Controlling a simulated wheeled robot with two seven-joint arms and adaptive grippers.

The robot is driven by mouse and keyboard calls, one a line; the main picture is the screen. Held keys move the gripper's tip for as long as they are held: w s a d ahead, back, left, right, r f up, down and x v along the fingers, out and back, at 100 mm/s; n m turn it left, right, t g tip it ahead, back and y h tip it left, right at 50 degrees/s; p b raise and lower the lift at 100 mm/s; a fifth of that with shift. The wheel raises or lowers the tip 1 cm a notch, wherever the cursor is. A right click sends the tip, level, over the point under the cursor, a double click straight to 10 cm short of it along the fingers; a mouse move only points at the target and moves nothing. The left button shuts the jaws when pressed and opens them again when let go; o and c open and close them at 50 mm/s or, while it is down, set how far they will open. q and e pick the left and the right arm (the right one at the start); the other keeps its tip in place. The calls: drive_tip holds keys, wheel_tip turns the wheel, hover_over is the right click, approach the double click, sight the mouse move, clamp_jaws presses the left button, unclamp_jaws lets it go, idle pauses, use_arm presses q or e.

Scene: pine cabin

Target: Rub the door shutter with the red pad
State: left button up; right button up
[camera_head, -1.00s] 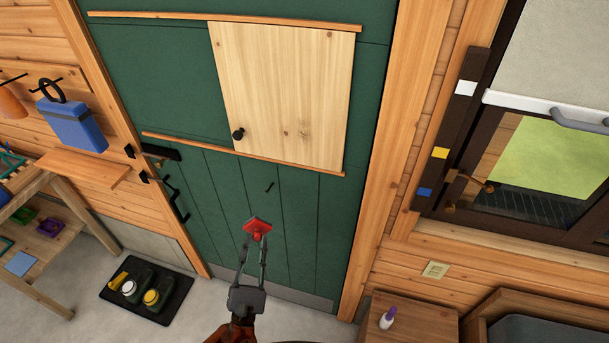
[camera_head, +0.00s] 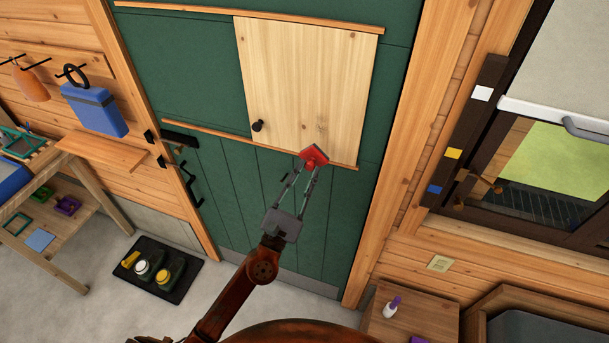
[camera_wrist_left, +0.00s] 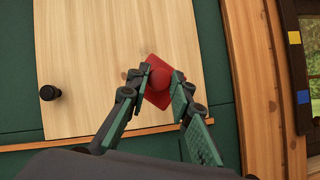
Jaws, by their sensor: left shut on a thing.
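The door shutter (camera_head: 305,85) is a pale wooden panel with a black knob, set between two wooden rails on the green door (camera_head: 270,210). It also fills much of the left wrist view (camera_wrist_left: 95,60). My left gripper (camera_head: 308,168) is shut on the red pad (camera_head: 315,156). In the left wrist view the pad (camera_wrist_left: 158,90) is between the fingertips, in front of the shutter's lower right part. I cannot tell whether the pad touches the shutter. My right gripper is not in view.
The lower rail (camera_head: 220,138) runs just under the shutter. A black tray (camera_head: 183,291) with bottles lies on the floor at lower left. A wooden shelf unit (camera_head: 60,215) stands at left. A small wooden cabinet (camera_head: 420,308) stands at lower right, below the window.

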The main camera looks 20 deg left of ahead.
sight(313, 157)
use_arm(q)
drive_tip(key=w, duration=0.3)
drive_tip(key=shift+w+d+f, duration=0.1)
drive_tip(key=shift+w, duration=0.95)
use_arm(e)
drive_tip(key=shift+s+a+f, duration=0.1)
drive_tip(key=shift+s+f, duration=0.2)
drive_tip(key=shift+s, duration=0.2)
use_arm(q)
drive_tip(key=shift+w+b, duration=0.35)
drive_tip(key=shift+w, duration=0.3)
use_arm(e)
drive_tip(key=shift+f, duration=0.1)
